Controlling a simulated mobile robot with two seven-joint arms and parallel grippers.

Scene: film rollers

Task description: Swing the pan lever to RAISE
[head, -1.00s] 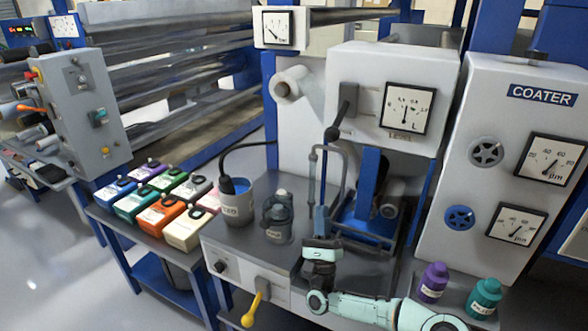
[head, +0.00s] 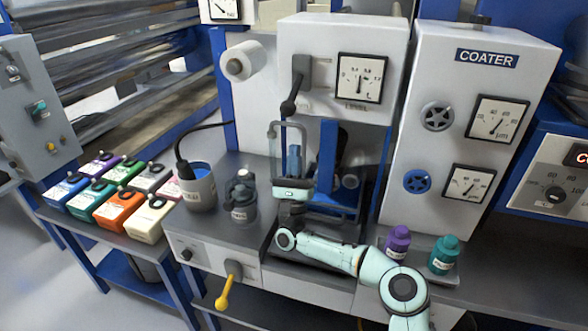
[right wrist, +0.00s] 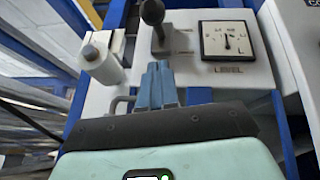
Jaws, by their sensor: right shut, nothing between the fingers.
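A black lever (head: 295,88) with a round knob sits on a grey plate on the white box, left of the LEVEL gauge (head: 361,78). It hangs down and slightly left. The right wrist view also shows the lever knob (right wrist: 152,12), above my fingers. No RAISE marking is legible. My right gripper (head: 293,158) points upward below the lever, in front of a bent grey pipe. Its blue fingers (right wrist: 157,85) are shut and empty, apart from the lever. My left gripper is not in view.
A white roller (head: 243,62) sticks out left of the lever. A grey pot (head: 198,190) with a black hose and a dark bottle (head: 241,197) stand left of my gripper. A yellow-handled lever (head: 228,285) hangs on the front panel. Purple (head: 398,241) and teal (head: 444,256) bottles stand right.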

